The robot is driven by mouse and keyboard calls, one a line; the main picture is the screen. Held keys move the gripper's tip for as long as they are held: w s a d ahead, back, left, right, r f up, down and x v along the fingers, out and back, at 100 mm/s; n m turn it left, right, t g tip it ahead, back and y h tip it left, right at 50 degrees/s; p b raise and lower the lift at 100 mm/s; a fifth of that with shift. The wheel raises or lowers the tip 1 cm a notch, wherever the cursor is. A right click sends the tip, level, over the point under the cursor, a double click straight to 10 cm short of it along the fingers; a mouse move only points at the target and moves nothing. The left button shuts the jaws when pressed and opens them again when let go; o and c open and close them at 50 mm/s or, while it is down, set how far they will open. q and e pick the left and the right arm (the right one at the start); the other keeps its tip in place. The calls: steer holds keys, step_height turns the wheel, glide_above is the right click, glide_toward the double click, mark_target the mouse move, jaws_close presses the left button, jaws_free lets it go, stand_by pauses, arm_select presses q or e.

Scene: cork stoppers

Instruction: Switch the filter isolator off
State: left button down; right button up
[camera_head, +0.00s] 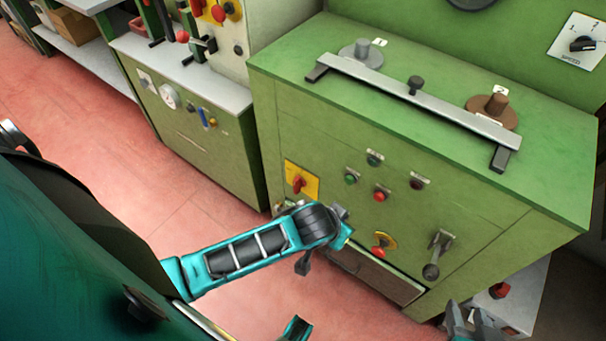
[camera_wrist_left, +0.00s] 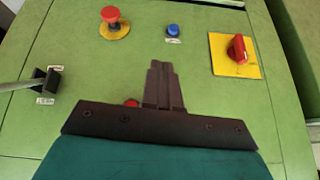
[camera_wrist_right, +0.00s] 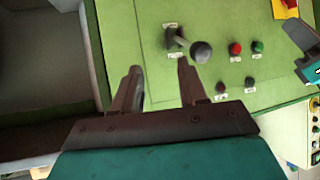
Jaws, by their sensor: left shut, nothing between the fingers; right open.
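A red rotary handle on a yellow plate (camera_head: 300,181) sits at the left of the near green cabinet's front. Labels are too small to read, so I cannot tell which is the filter isolator. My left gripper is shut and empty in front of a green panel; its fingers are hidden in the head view. My right gripper (camera_head: 468,320) is open and empty; in the right wrist view (camera_wrist_right: 160,72) it is beside a ball-ended lever (camera_wrist_right: 200,52).
The near cabinet also carries a red mushroom button (camera_head: 381,250), a green button (camera_head: 351,179) and a red button (camera_head: 380,196). A blue button (camera_wrist_left: 173,30) and a red mushroom button (camera_wrist_left: 111,16) are above my left fingers. Red floor (camera_head: 120,160) is open at left.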

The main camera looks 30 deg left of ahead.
arm_select(q)
steer(key=w+a+f+n+g+y+b, duration=0.1)
steer(key=w+a+n+y+b, duration=0.1)
steer(key=w+a+y, duration=0.3)
steer(key=shift+w+a+f+y+b, duration=0.25)
steer(key=shift+a+y+b, duration=0.25)
steer(key=shift+b, duration=0.4)
steer(key=shift+a, duration=0.1)
steer(key=b, duration=0.4)
glide_toward(300, 185)
step_height(300, 185, down, 3)
steer(key=w+d, duration=0.1)
steer(key=d, duration=0.1)
steer(key=a, duration=0.2)
steer(key=w+a+b, duration=0.1)
steer(key=a, duration=0.1)
steer(key=shift+f, duration=0.4)
